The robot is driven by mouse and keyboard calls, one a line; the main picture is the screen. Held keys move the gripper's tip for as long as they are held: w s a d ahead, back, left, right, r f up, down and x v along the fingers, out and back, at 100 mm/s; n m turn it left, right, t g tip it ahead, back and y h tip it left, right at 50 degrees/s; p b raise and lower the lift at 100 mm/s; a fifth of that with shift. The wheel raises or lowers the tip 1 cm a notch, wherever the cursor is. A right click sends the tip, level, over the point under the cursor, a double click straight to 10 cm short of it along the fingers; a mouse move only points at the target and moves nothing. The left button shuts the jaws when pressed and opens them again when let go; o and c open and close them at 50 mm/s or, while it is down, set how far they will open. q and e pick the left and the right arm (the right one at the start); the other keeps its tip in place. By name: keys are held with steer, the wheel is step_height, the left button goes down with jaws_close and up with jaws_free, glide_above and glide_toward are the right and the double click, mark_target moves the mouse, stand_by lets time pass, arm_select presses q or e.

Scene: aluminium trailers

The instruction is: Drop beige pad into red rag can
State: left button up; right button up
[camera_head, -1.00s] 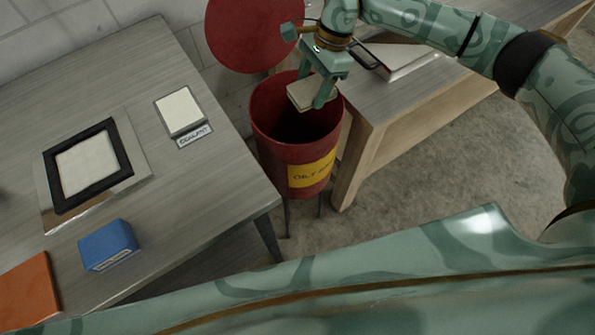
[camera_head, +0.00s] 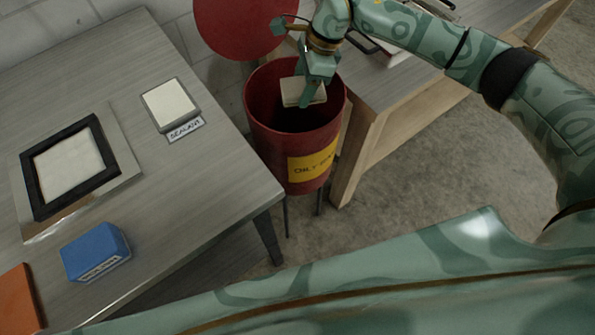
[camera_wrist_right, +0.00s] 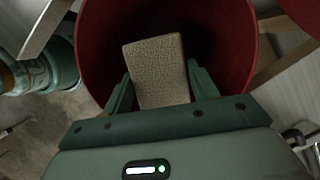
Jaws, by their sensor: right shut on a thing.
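The red rag can (camera_head: 270,140) stands between two tables, its round red lid (camera_head: 240,25) raised at the back and a yellow label (camera_head: 313,160) on its front. My right gripper (camera_head: 308,95) is shut on the beige pad (camera_head: 296,92) and holds it over the can's open mouth. In the right wrist view the pad (camera_wrist_right: 157,70) sits between the two fingers (camera_wrist_right: 158,88), with the red can wall (camera_wrist_right: 232,40) around it and the dark inside beyond. The can's bottom is hidden in shadow. My left gripper is not in view.
The left grey table (camera_head: 190,200) holds a black-framed panel (camera_head: 35,190), a white pad on a grey base (camera_head: 170,105), a sealant label (camera_head: 185,130), a blue block (camera_head: 95,252) and an orange pad (camera_head: 15,305). A wood-legged table (camera_head: 400,100) stands close right of the can.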

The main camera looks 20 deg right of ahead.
steer(key=o, duration=1)
steer(key=shift+r, duration=0.1)
steer(key=shift+c, duration=0.2)
steer(key=shift+r, duration=0.1)
steer(key=p+v, duration=0.2)
steer(key=v, duration=1.4)
steer(key=shift+p, duration=0.4)
